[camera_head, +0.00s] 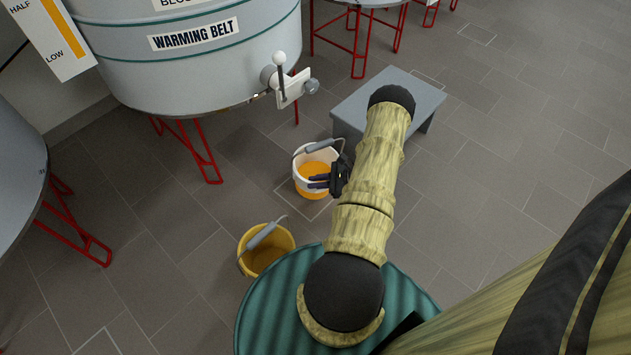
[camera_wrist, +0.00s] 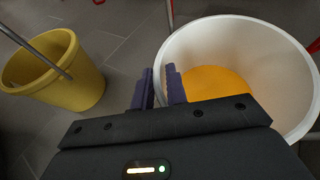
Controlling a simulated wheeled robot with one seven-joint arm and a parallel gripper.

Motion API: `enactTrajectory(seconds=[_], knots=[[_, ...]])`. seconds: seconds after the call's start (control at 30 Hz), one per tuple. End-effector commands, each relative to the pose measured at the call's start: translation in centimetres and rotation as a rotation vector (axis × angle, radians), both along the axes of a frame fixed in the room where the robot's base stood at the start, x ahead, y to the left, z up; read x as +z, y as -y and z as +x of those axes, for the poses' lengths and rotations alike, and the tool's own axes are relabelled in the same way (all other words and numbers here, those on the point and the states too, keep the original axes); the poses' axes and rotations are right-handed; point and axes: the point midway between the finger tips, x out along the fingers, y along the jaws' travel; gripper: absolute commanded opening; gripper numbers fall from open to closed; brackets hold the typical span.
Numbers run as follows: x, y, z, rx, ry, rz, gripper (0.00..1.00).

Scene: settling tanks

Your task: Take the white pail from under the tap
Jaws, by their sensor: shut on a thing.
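The white pail (camera_head: 304,186) holds orange liquid and has a wire handle with a grey grip. It is below and a little right of the tap (camera_head: 290,85) on the warming belt tank, over a pale outlined square of floor. I cannot tell whether its base touches the floor. My gripper (camera_head: 322,182) is at the pail's right side in the head view. In the wrist view, the white pail (camera_wrist: 290,115) fills the right side, and my gripper (camera_wrist: 160,88) is shut on its rim, one finger on either side of the wall.
A yellow pail (camera_head: 251,266) with a raised handle stands nearby, and it also shows in the wrist view (camera_wrist: 75,92). A grey low bench (camera_head: 355,105) stands close behind the white pail. Red tank legs (camera_head: 203,155) stand at left. Floor at right is clear.

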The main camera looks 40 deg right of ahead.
Motion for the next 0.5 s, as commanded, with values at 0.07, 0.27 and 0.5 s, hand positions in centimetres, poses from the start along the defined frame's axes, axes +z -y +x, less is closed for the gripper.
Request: enactTrajectory(seconds=[0.07,0.27,0.5], knots=[[1.8,0.0,0.0,0.000,0.002,0.000,0.00],[5.6,0.1,0.0,-0.002,0.001,0.000,0.00],[8.5,0.0,0.0,-0.001,0.000,0.000,0.00]])
